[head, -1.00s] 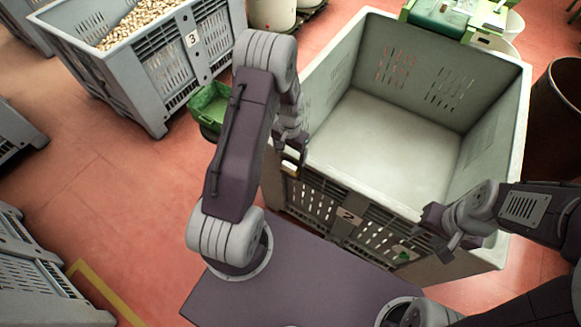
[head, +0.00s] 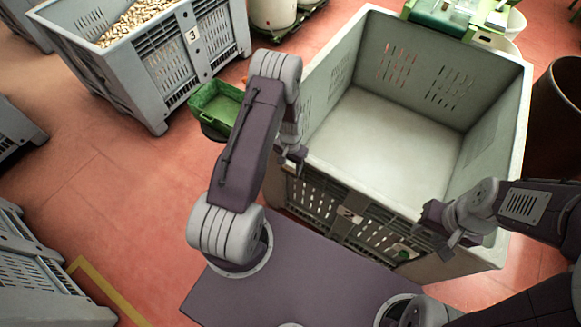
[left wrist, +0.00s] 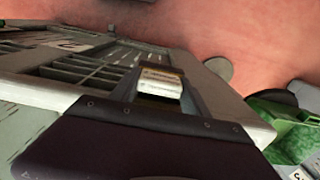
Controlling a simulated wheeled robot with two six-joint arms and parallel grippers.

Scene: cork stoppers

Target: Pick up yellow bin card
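The big bin is empty. A bin marked 3 (head: 150,75), full of corks, stands at the back left. A green machine (head: 447,16) is behind the big bin.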

